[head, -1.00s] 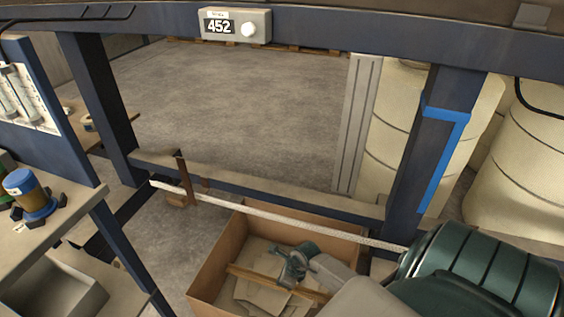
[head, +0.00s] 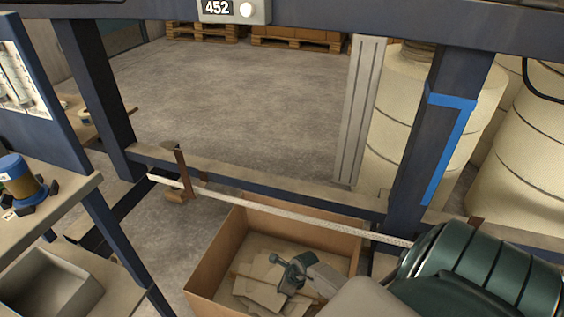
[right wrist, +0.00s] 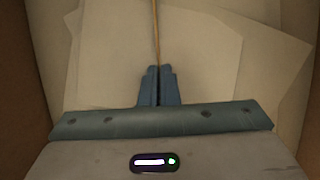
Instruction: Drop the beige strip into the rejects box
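The rejects box (head: 213,258) is an open cardboard box on the floor, low in the middle of the head view, with loose flat pale pieces inside. My right gripper (head: 275,260) is over the box opening. The right wrist view shows its two short fingers (right wrist: 158,72) closed together. The beige strip (right wrist: 155,30) runs as a thin line from between the fingertips up to the top edge there. I cannot make the strip out in the head view. My left gripper is not in view.
A pale rod or cord (head: 290,214) crosses behind the box, near a dark blue frame (head: 420,150). A bench with a blue-and-brown spool (head: 22,183) and a grey tray (head: 45,285) stand at left. Open floor (head: 220,110) lies beyond.

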